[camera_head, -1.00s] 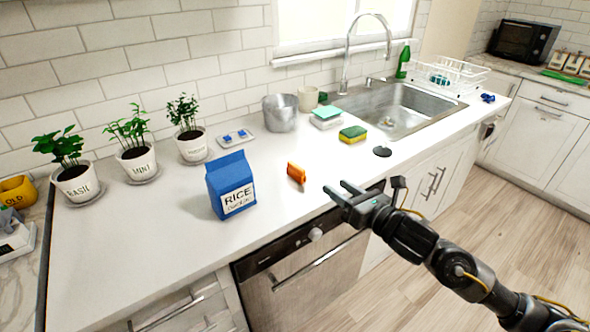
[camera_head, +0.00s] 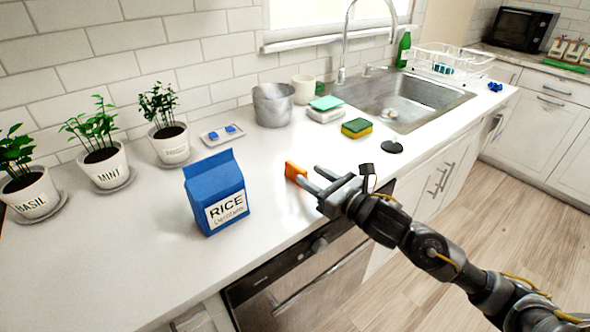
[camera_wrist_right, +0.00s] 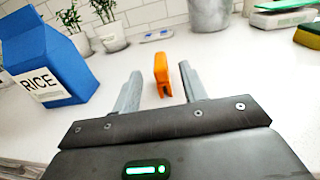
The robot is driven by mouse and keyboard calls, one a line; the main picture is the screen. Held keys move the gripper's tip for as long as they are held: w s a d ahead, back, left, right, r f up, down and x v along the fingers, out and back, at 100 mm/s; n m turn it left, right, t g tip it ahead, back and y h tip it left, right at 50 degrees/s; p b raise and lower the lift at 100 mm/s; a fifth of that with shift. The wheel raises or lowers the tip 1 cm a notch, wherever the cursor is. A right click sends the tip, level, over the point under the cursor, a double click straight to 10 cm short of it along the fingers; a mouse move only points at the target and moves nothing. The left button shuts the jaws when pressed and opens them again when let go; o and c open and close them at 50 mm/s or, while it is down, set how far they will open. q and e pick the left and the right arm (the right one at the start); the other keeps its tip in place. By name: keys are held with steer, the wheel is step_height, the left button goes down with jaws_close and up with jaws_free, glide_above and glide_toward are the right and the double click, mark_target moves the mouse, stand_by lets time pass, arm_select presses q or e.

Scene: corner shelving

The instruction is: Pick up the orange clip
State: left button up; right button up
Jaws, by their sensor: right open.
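The orange clip (camera_head: 294,170) stands on the white counter, to the right of the blue rice carton. In the head view my right gripper (camera_head: 309,180) reaches in from the right, its fingertips close to the clip and partly covering it. In the right wrist view the clip (camera_wrist_right: 161,72) shows between and slightly beyond the two open fingers (camera_wrist_right: 160,80). I cannot tell whether either finger touches it. The right gripper holds nothing. My left gripper is not in view.
The blue rice carton (camera_head: 216,193) stands left of the clip. A metal pot (camera_head: 273,106), a sponge (camera_head: 357,128) and a black disc (camera_head: 391,147) sit farther back. Potted herbs (camera_head: 104,163) line the left wall. The counter around the clip is clear.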

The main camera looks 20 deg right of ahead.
mark_target(296, 165)
steer(key=shift+p+x, duration=0.55)
steer(key=shift+x, duration=2.65)
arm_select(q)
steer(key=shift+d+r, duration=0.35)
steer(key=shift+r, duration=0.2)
arm_select(e)
steer(key=c, duration=0.4)
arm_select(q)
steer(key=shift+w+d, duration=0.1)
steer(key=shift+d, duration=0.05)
arm_select(e)
jaws_close()
